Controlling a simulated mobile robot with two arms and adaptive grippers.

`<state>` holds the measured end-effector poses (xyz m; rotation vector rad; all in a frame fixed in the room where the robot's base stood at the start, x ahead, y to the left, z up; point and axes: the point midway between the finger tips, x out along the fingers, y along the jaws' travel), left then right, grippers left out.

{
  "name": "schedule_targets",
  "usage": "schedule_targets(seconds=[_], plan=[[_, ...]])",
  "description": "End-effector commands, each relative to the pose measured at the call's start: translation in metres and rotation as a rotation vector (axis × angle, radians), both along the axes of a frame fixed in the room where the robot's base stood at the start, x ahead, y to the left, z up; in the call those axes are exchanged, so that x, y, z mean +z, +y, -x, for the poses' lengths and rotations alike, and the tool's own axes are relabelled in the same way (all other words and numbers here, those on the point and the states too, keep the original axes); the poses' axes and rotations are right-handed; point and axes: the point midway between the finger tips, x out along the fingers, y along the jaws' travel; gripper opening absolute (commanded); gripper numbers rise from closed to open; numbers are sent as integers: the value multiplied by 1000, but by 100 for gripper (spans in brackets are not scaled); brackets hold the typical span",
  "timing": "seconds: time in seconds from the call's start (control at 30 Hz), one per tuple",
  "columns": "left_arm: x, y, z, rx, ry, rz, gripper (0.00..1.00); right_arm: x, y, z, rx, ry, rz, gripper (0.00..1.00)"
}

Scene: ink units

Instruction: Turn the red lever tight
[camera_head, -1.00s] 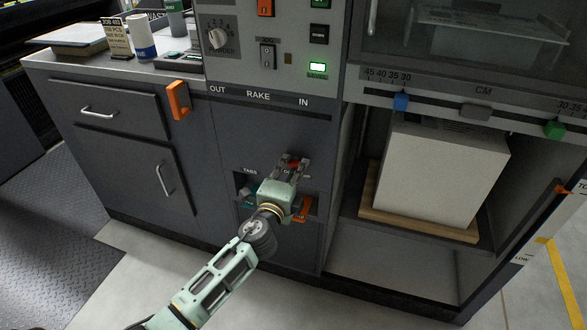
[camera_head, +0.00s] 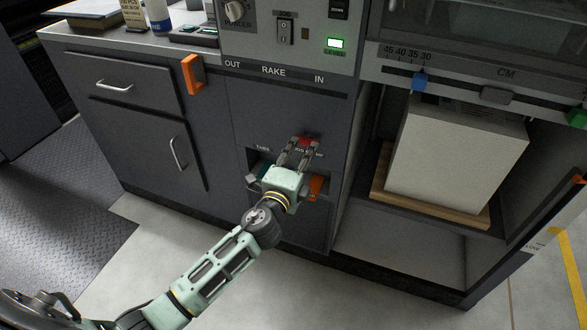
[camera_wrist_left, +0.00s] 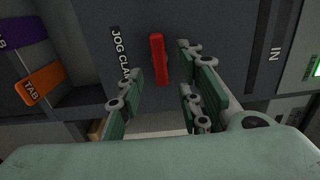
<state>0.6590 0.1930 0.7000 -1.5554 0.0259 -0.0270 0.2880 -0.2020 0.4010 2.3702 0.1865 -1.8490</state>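The red lever (camera_wrist_left: 158,58) shows in the left wrist view on the dark panel, beside the "JOG CLAMP" label. It lies ahead of and between the two fingers of my left gripper (camera_wrist_left: 158,90). The fingers are apart and do not visibly touch the lever. In the head view the red lever (camera_head: 305,141) shows as a small red patch just past the fingertips of my left gripper (camera_head: 299,148). The gripper hides part of the panel around it. My right gripper is not in view.
Below the lever is a recess with an orange tab (camera_head: 315,187); it and a purple tab (camera_wrist_left: 22,33) show in the left wrist view. An orange handle (camera_head: 193,75) juts out at upper left. A white block (camera_head: 455,155) stands on a wooden board at right.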

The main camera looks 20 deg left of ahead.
Motion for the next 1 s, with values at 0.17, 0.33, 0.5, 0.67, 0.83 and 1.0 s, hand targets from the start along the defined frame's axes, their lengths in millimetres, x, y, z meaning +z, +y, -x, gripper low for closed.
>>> schedule_targets(seconds=[0.17,0.33,0.5,0.67,0.83,1.0], plan=[[-1,1,41,-1,2,0,33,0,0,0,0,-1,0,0],[-1,3,68,0,1,0,33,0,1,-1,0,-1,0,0],[0,3,80,0,-1,-2,33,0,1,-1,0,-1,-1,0],[1,3,82,1,-2,-2,33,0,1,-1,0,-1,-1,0],[1,3,81,1,-1,-2,33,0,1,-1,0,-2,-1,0],[0,3,81,1,0,0,33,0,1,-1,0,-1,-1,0]])
